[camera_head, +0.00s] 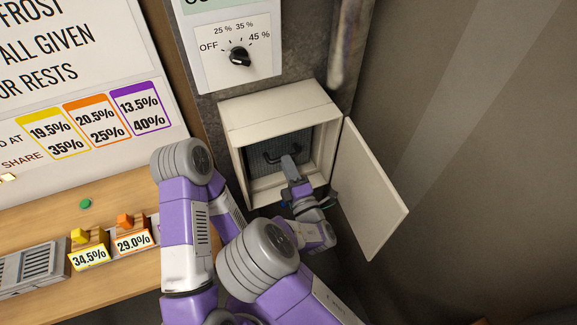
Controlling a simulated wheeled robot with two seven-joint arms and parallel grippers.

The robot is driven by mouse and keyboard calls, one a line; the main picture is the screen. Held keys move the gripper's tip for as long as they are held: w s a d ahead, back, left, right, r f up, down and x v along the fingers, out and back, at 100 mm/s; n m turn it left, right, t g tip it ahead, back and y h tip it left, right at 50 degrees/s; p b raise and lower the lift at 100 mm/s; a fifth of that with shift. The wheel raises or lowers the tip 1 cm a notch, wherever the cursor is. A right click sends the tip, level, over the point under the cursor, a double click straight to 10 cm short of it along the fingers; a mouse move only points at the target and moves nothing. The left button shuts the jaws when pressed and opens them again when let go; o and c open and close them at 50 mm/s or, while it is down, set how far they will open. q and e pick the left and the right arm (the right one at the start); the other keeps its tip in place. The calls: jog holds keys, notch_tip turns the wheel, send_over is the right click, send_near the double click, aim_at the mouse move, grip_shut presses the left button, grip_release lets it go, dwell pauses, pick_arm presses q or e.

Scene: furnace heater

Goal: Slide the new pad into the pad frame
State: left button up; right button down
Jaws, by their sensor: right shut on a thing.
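A white box-like pad frame (235,128) is mounted on the wall with its front open. A dark grey mesh-like pad (297,142) with a dark bar handle (270,158) sits inside the box opening. My right gripper (289,166) reaches in from below and is shut on the handle. My gripper and wrist cover the lower part of the pad, so its bottom edge and how deep it sits cannot be told. My left gripper does not show.
The box's white door (373,190) stands swung open to the right. A dial panel (238,56) is above the box. A wooden bench (40,215) at left holds a grey vented unit (32,270) and labelled blocks (88,245). A sign (70,70) hangs behind.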

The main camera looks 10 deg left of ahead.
jog(key=shift+b+x, duration=0.35)
jog(key=shift+x, duration=0.55)
jog(key=c, duration=1.1)
grip_release()
jog(key=shift+f, duration=0.15)
jog(key=shift+o, duration=0.2)
jog(key=v, duration=0.7)
jog(key=shift+s, duration=0.25)
jog(key=shift+d, duration=0.1)
